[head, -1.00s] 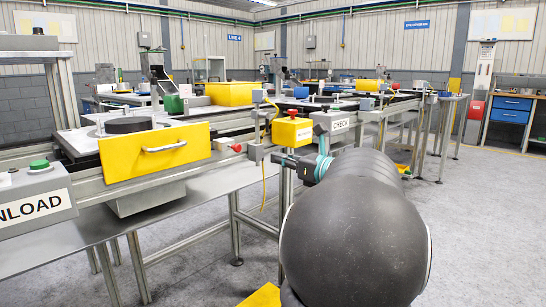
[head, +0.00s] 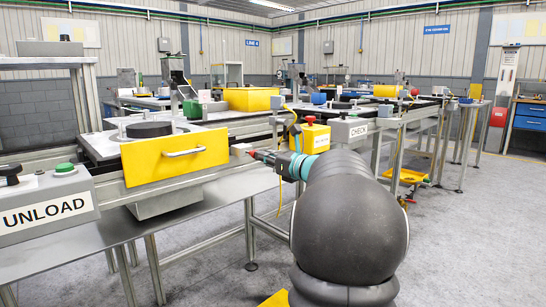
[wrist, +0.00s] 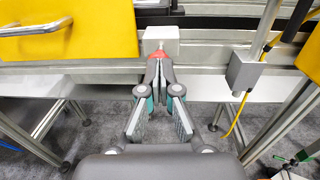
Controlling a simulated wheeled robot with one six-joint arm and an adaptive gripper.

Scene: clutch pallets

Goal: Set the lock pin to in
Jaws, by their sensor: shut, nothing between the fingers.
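The lock pin, a red knob (wrist: 158,54) on a short pale stem, sticks out of a white block (wrist: 161,37) on the conveyor rail in the wrist view. In the head view the block (head: 238,148) sits just right of the yellow panel. My gripper (wrist: 158,68) has its fingertips together directly in front of the knob, touching or nearly touching it; I cannot tell which. The fingertips hide part of the knob. In the head view my gripper (head: 256,154) reaches left toward the rail, and my arm stands in front.
A yellow panel with a metal handle (head: 176,150) is left of the pin. A grey box with a yellow cable (wrist: 243,72) hangs to the right. A yellow box with a red button (head: 311,136) and a CHECK box (head: 348,130) stand near my arm.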

